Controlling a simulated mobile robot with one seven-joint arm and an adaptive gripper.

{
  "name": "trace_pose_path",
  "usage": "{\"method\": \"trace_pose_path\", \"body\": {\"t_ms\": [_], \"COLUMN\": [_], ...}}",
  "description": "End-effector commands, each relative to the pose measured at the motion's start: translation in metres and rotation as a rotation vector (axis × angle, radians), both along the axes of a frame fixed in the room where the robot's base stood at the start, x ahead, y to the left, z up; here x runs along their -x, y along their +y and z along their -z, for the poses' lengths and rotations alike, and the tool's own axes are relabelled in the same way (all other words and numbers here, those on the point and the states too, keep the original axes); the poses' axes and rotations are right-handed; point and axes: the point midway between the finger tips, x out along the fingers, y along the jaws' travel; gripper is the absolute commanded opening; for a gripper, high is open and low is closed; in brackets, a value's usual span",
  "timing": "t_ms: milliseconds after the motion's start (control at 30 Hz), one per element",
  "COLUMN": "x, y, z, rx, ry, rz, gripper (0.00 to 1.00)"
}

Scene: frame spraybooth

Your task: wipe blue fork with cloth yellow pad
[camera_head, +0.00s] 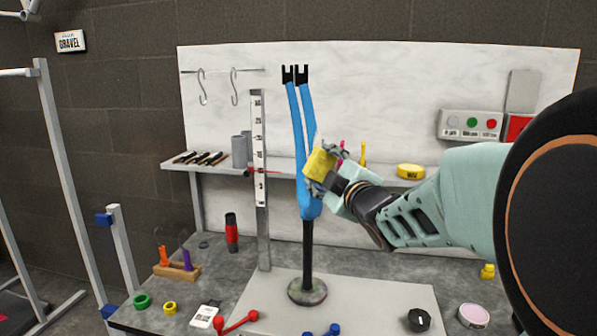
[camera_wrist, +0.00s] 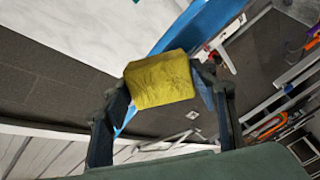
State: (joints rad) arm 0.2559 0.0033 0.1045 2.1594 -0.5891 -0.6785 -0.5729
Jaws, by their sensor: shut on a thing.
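The blue fork (camera_head: 309,209) stands upright with its black ends at the top, on a dark post with a round base (camera_head: 307,291). My gripper (camera_head: 325,170) is shut on the yellow pad (camera_head: 320,164), at the right side of the fork's right leg. In the head view the pad overlaps the edge of that leg; whether it touches is hard to tell. In the wrist view the yellow pad (camera_wrist: 160,80) sits between the fingers of my gripper (camera_wrist: 160,92), with the blue fork (camera_wrist: 205,25) just behind it.
A grey shelf (camera_head: 180,165) runs behind the fork, with a yellow tape roll (camera_head: 410,171). A ruler post (camera_head: 259,150) stands close left of the fork.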

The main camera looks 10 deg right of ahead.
Motion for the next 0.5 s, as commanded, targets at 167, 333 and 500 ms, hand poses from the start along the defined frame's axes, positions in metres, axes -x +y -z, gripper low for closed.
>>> {"method": "trace_pose_path", "body": {"t_ms": [167, 333, 500], "x": [-0.001, -0.001, -0.002], "y": [0.001, 0.001, 0.002], "z": [-0.013, -0.019, -0.035], "rx": [0.000, 0.000, 0.000], "ry": [-0.002, -0.002, -0.003], "rz": [-0.001, -0.002, -0.002], "gripper": [0.34, 0.34, 0.34]}}
